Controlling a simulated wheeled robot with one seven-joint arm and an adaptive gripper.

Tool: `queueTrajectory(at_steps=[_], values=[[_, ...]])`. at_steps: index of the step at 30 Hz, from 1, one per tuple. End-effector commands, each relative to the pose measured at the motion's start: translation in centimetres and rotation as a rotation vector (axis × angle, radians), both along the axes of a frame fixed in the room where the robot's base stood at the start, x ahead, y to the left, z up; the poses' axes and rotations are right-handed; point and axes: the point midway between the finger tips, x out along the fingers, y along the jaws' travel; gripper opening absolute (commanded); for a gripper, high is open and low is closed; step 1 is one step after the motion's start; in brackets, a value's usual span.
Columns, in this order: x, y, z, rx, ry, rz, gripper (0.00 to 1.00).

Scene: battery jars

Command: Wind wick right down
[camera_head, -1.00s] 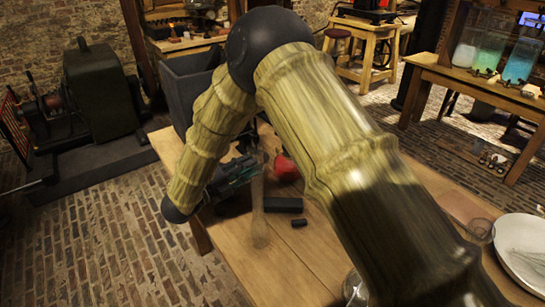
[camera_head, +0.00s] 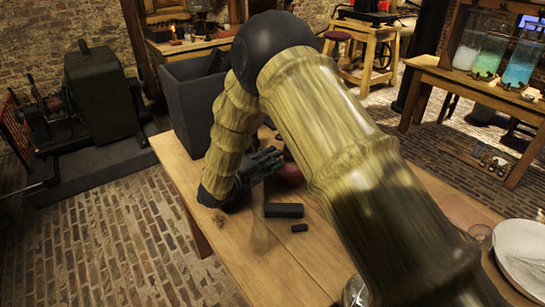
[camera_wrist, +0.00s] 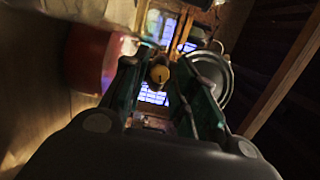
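A small brass-coloured knob (camera_wrist: 160,74), seemingly the wick winder, shows in the wrist view between the fingers of my gripper (camera_wrist: 157,66). The fingers stand apart with gaps beside the knob; I cannot tell whether either touches it. A rounded red body (camera_wrist: 90,58), perhaps the lamp's, is left of the fingers. In the head view the red thing (camera_head: 290,175) is largely hidden behind my arm, with my gripper (camera_head: 268,163) close on its left. The wick itself is not visible.
A black block (camera_head: 284,210) and a smaller dark block (camera_head: 299,228) lie on the wooden table (camera_head: 262,275). A clear, glass-like shape (camera_head: 259,236) is left of them. A dark bin (camera_head: 190,110) stands behind. A white plate (camera_head: 522,255) is at the right.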

Motion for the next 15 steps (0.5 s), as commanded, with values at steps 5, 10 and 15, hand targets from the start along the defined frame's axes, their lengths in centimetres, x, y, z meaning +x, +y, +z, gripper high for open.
queueTrajectory(at_steps=[5,10,15], values=[[0.28,-0.28,-0.02,0.001,0.001,0.001,0.28],[0.29,-0.29,-0.02,0.001,0.001,0.001,0.28],[0.29,-0.29,-0.01,0.000,0.000,0.001,0.02]])
